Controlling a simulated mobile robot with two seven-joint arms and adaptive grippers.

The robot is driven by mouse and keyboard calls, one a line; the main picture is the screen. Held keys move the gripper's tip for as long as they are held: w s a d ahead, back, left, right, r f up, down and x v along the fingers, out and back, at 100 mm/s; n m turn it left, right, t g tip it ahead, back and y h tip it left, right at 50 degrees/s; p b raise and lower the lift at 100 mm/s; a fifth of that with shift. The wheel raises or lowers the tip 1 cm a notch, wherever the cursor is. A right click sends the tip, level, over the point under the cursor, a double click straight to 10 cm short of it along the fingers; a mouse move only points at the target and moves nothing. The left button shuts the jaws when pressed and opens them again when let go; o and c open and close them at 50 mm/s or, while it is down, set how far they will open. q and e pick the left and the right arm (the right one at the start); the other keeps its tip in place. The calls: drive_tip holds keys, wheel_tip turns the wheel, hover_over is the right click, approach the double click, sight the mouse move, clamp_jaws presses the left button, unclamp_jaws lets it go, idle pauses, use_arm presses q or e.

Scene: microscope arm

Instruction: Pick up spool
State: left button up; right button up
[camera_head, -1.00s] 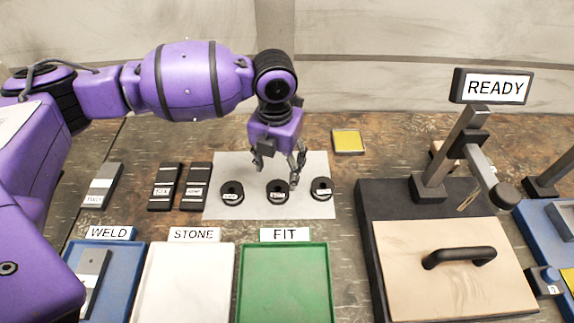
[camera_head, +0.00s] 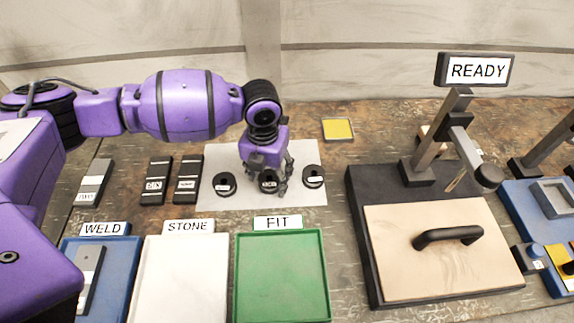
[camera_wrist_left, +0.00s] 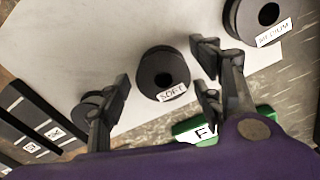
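Three black ring-shaped spools with white labels lie on a white sheet (camera_head: 240,203): a left one (camera_head: 225,190), a middle one (camera_head: 268,188) and a right one (camera_head: 313,183). My left gripper (camera_head: 269,174) is low over the middle spool and partly hides it. In the left wrist view, the gripper (camera_wrist_left: 160,72) is open, with its fingers on either side of a spool labelled SOFT (camera_wrist_left: 158,68). Gaps show between fingers and spool. A spool labelled MEDIUM (camera_wrist_left: 258,18) is at upper right, and another spool (camera_wrist_left: 88,112) is partly behind the left finger. My right gripper is not in view.
Blue WELD (camera_head: 121,270), white STONE (camera_head: 185,280) and green FIT (camera_head: 283,285) trays stand in front. Dark labelled blocks (camera_head: 156,182) lie left of the sheet. A stand with a READY sign (camera_head: 478,71) is at right. A yellow pad (camera_head: 338,129) lies behind the sheet.

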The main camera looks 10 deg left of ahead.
use_arm(q)
drive_tip(key=c, duration=1.1)
drive_tip(key=shift+c, duration=0.5)
drive_tip(key=shift+r, duration=0.1)
